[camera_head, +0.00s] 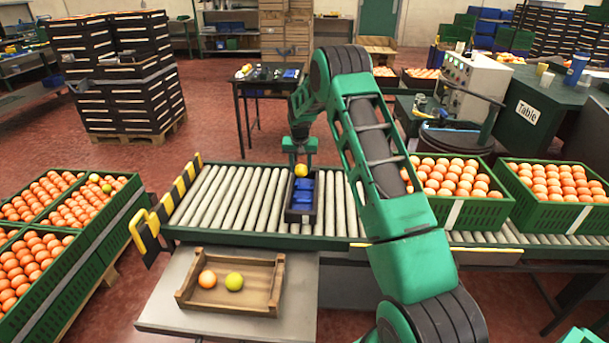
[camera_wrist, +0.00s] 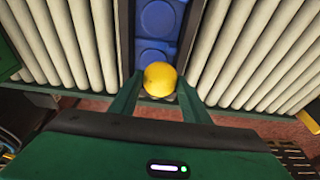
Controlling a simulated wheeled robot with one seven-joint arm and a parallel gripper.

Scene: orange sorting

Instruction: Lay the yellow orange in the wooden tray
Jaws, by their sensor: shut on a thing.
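The yellow orange (camera_head: 301,170) is held by my gripper (camera_head: 300,165) above the near-top end of a dark crate with blue inserts (camera_head: 303,193) on the roller conveyor. In the wrist view the yellow orange (camera_wrist: 160,79) sits between the two green fingers of my gripper (camera_wrist: 160,90), which is shut on it. The wooden tray (camera_head: 262,272) stands on a grey table in front of the conveyor, to the lower left of my gripper.
The roller conveyor (camera_head: 235,197) runs across the middle, with a yellow-black striped guard (camera_head: 180,193) at its left end. Green crates of oranges stand right (camera_head: 455,205) and left (camera_head: 95,240). The tray's right half is clear.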

